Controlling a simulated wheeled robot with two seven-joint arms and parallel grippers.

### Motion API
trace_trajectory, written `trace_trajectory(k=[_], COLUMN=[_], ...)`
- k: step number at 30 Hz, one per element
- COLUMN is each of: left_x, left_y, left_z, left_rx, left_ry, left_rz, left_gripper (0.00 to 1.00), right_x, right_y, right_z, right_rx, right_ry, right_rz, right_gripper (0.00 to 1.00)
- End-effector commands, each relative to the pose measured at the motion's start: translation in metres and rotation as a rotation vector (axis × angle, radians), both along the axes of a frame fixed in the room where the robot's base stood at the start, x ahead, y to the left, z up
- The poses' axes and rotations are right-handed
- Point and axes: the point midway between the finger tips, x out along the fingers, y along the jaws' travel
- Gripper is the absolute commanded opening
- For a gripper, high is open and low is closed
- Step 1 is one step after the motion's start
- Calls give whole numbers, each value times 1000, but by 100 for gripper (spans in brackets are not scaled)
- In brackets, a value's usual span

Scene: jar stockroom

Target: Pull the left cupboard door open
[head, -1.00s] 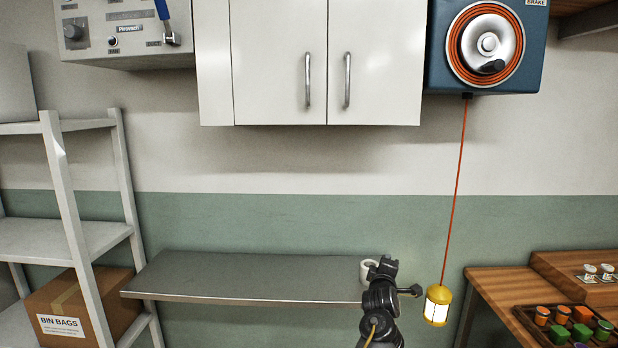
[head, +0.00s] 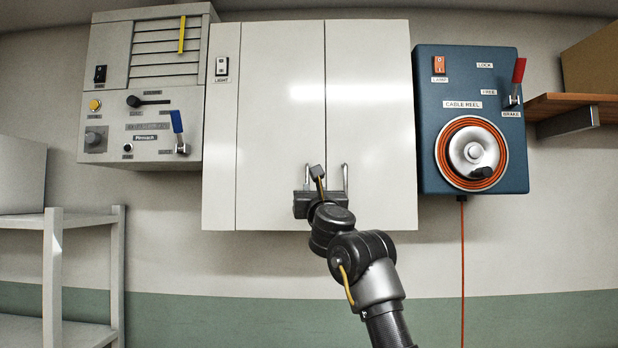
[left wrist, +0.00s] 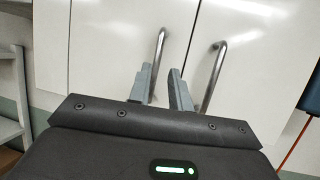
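The white wall cupboard has a left door (head: 282,100) and a right door (head: 369,100), both shut. Each door has an upright metal bar handle near the middle seam. My left gripper (left wrist: 160,85) is in front of the handles, with its two grey fingers apart. In the left wrist view the left door's handle (left wrist: 160,50) runs down between the fingers, close to the left one. The right door's handle (left wrist: 213,75) is outside the right finger. In the head view my gripper partly hides both handles. Whether it touches the left handle is unclear. My right gripper is out of view.
A grey control panel (head: 140,120) with levers hangs left of the cupboard. A blue cable reel box (head: 430,120) hangs on the right, its orange cable (head: 462,260) running down. White shelving (head: 52,270) stands at lower left. A wooden shelf (head: 560,102) is at upper right.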

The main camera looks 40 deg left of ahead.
Motion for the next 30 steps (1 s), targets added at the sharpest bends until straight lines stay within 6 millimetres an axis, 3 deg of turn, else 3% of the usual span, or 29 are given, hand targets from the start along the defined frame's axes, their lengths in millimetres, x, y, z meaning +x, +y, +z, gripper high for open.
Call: trace_trajectory(k=[3,12,27,30], left_x=[14,46,58,58], left_y=[16,52,65,64], left_z=[14,33,35,35], left_rx=[1,3,2,2], left_ry=[5,5,2,2], left_rz=[3,2,1,0], left_gripper=[20,20,20,10], right_x=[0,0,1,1], right_y=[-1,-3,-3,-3], right_z=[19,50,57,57], right_rx=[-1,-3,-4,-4], right_ry=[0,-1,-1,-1], right_rz=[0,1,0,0], right_gripper=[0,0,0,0])
